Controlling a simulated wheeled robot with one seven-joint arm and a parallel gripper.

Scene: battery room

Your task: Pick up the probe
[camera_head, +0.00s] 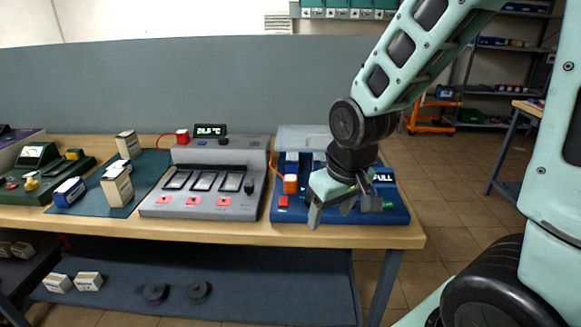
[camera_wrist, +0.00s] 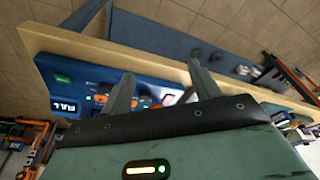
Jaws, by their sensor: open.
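I cannot tell for certain which thing is the probe. An orange block (camera_head: 290,184) with an orange cable stands at the left side of the blue tester (camera_head: 398,215). A red block (camera_head: 182,135) with a red cable sits on the back of the grey charger. My gripper (camera_head: 343,208) is over the front of the blue tester, pointing down, to the right of the orange block. It is open, with nothing seen between its fingers. In the wrist view the fingers (camera_wrist: 163,92) stand apart over the tester, which lies beyond them. My gripper hides part of the tester.
The grey charger (camera_head: 200,198) with several slots stands left of the tester. White-sided batteries (camera_head: 117,187) stand on a dark mat further left, beside a green device (camera_head: 40,160). The wooden bench top (camera_head: 330,238) ends just right of the tester. A grey panel (camera_head: 200,85) rises behind.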

